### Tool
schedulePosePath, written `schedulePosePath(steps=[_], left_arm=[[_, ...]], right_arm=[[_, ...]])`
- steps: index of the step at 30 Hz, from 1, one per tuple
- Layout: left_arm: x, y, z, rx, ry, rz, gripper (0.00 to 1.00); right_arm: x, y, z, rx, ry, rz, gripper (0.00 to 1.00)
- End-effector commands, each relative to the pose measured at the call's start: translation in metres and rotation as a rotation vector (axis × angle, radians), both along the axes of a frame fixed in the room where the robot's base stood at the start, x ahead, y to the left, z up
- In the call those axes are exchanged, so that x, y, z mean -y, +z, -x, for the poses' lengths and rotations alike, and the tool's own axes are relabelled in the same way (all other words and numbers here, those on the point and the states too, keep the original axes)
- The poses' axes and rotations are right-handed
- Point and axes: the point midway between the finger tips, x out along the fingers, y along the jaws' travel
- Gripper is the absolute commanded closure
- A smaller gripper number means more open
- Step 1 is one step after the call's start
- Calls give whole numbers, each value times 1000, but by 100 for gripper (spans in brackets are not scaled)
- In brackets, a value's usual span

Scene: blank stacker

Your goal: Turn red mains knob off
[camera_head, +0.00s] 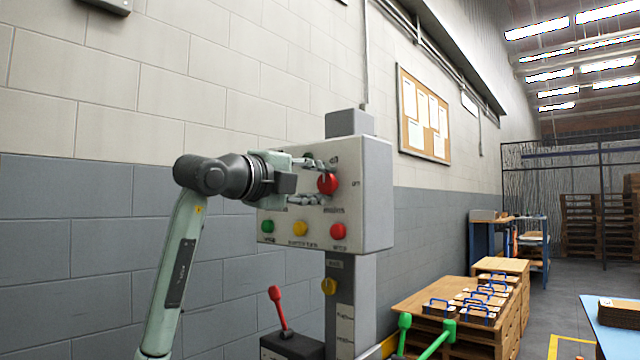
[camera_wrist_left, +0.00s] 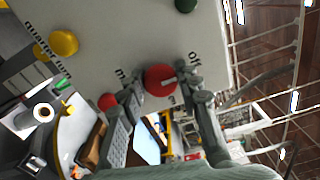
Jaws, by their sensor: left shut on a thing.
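My left gripper (camera_head: 321,183) reaches in from the left, one finger above and one below the knob. In the left wrist view the red knob (camera_wrist_left: 158,77) sits between the fingertips, and the gripper is shut on it. A pale mark on its face lies toward the "off" lettering side; its exact setting is hard to tell. My right gripper is not in view.
Below the knob are a green button (camera_head: 267,227), a yellow knob (camera_head: 300,229) and a red button (camera_head: 338,231). A red-handled lever (camera_head: 278,308) and green-handled levers (camera_head: 437,340) stand lower.

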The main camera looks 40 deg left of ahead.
Motion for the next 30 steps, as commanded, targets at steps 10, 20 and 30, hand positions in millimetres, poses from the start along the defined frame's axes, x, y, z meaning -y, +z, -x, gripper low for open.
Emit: schedulePosePath(steps=[10, 20, 30], left_arm=[[0, 0, 0, -1, -1, 0, 45], [-1, 0, 9, 1, 1, 0, 45], [-6, 0, 77, 1, 2, -2, 45]], right_arm=[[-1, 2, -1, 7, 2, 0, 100], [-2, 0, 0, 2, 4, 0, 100], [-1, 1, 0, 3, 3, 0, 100]])
